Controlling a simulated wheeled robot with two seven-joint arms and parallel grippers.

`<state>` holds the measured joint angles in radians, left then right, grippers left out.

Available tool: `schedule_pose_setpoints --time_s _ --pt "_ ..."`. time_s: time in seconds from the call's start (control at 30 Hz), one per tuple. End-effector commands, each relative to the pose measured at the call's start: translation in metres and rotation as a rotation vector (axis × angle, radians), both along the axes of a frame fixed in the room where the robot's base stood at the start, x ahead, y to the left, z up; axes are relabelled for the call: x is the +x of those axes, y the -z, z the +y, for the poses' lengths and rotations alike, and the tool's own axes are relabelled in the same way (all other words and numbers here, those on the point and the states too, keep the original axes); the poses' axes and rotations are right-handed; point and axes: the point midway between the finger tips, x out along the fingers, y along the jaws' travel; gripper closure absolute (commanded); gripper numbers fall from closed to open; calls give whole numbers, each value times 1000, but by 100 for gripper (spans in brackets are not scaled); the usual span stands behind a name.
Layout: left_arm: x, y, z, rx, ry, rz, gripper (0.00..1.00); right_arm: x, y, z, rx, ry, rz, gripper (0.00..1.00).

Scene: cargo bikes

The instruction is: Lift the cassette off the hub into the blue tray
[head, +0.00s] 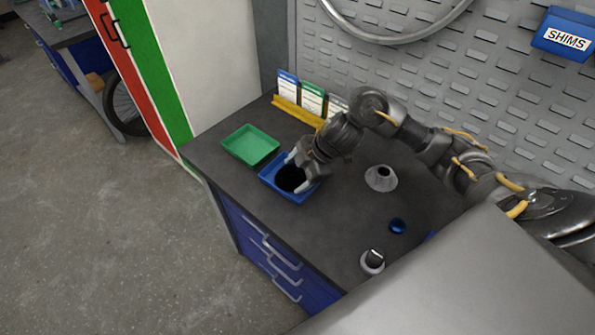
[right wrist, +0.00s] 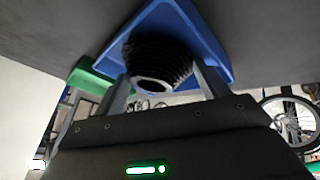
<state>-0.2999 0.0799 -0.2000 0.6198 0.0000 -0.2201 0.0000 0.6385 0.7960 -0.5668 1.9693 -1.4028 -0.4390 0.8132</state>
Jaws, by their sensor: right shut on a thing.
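The cassette is a black ribbed ring stack, seen dark in the head view (head: 289,179) and closely in the right wrist view (right wrist: 158,58). My right gripper (head: 298,174) is shut on it, with one finger on either side. The cassette is at the blue tray (head: 299,200), within its outline; whether it touches the tray floor I cannot tell. The blue tray also fills the top of the right wrist view (right wrist: 208,38). The hub (head: 381,178), a grey cone-like piece with a dark top, stands bare on the bench to the right. My left gripper is not in view.
A green tray (head: 251,145) lies just left of the blue one. Cards in a yellow holder (head: 297,110) stand behind. A blue round piece (head: 398,226) and a small white-and-black item (head: 373,261) sit toward the front right. A pegboard wall (head: 400,60) bounds the back.

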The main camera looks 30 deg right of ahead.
Motion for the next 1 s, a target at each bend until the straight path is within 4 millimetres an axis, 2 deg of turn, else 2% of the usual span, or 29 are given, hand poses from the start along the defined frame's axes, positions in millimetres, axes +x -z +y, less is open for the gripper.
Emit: schedule_pose_setpoints --time_s 0.27,0.3,0.47,1.0 --pt "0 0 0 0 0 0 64 0 1 0 0 0 -1 69" --pt "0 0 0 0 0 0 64 0 1 0 0 0 0 22" --pt "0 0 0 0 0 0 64 -1 2 0 -1 -1 2 2" --pt "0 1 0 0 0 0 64 -3 5 0 -6 -5 10 1"
